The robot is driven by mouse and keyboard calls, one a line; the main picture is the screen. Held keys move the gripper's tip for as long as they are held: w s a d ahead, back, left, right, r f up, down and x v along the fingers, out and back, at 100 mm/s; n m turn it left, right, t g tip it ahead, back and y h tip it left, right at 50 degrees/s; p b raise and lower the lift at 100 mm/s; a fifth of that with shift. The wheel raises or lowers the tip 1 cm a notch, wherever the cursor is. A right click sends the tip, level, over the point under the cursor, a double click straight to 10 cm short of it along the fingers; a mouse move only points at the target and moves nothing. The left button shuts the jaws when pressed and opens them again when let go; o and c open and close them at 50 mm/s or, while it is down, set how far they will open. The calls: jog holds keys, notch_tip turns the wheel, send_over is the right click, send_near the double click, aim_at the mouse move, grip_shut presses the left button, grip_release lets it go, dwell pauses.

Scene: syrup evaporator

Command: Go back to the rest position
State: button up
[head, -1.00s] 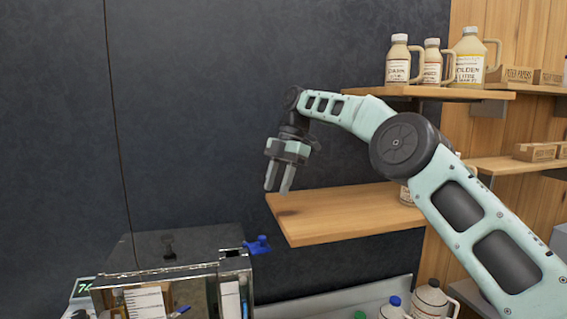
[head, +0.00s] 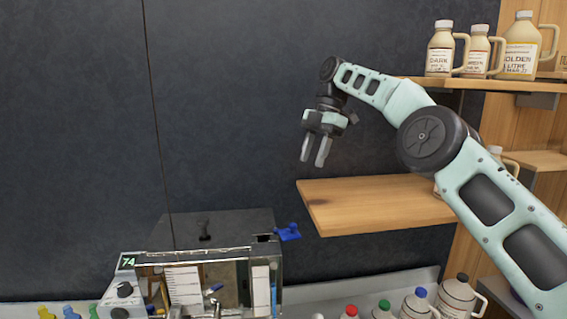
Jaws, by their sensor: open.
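My gripper (head: 314,163) hangs at the end of my arm in the head view, fingers pointing down. Its two fingers are apart with nothing between them. It is in front of the dark wall, above the left end of a bare wooden shelf (head: 370,205) in the picture. A visible gap separates the fingertips from the shelf's image.
A shiny metal evaporator box (head: 225,255) with a blue-handled valve (head: 288,232) stands below left. Jugs (head: 441,50) stand on the upper shelf (head: 480,88) at right. Several capped jugs (head: 418,303) line the bottom. The dark wall (head: 230,110) left of my arm is clear.

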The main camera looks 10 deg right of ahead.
jog(key=s+a+f+m+b, duration=0.2)
jog(key=s+a+m+b, duration=0.1)
jog(key=s+a, duration=0.6)
jog(key=s+a+f+m+h+b, duration=0.2)
jog(key=s+a+f+m+b, duration=0.3)
jog(key=s, duration=0.6)
jog(key=s+d+f+m+t+b, duration=0.1)
jog(key=s+d+f+m, duration=0.3)
jog(key=s+f, duration=0.5)
jog(key=s+d+f+m+t+h+b, duration=0.1)
jog(key=s+d+f+m, duration=0.3)
jog(key=s+f, duration=0.5)
jog(key=s+d, duration=0.2)
jog(key=s, duration=0.5)
jog(key=shift+s+d, duration=0.25)
